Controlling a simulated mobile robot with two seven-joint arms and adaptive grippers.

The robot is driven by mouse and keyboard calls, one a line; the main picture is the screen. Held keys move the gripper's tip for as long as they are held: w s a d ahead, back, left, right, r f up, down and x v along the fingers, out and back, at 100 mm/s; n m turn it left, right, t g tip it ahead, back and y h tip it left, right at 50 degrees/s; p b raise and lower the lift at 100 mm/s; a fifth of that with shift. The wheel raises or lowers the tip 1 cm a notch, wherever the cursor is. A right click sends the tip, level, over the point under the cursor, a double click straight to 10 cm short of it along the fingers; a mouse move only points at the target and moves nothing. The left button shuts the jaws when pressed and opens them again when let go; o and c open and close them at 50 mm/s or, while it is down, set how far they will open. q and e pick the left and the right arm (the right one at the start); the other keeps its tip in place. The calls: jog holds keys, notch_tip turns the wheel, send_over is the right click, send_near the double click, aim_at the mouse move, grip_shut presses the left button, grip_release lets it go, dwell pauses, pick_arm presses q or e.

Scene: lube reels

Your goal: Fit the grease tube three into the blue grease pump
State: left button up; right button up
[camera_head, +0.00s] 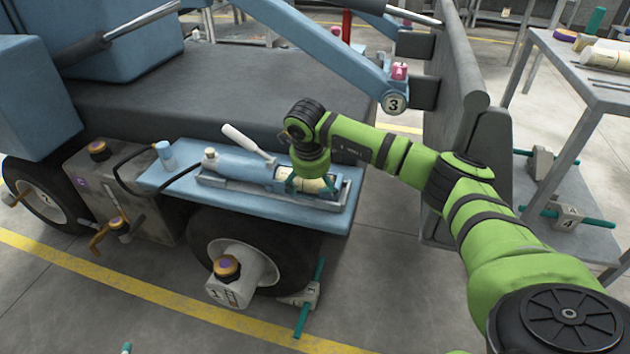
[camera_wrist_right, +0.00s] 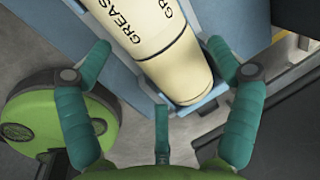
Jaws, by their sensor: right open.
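The blue grease pump (camera_head: 238,166) lies in a grey tray on the blue vehicle's side deck, its white handle (camera_head: 243,140) raised. A cream grease tube (camera_head: 313,186) lies at the pump's right end, in line with it. It also fills the upper middle of the right wrist view (camera_wrist_right: 150,42), with "GREASE" lettering; no number on it is readable. My right gripper (camera_head: 308,184) is over the tube, its teal fingers (camera_wrist_right: 158,52) apart on either side of it. I cannot tell how far the tube sits in the pump, since my wrist partly covers the joint. My left gripper is out of view.
A blue boom with a round "3" tag (camera_head: 395,103) hangs above my right forearm. A dark upright plate (camera_head: 462,110) stands behind that arm. A grey table (camera_head: 585,75) at right holds more tubes. A wheel (camera_head: 245,250) lies below the deck.

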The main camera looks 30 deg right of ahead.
jog(key=v, duration=1.2)
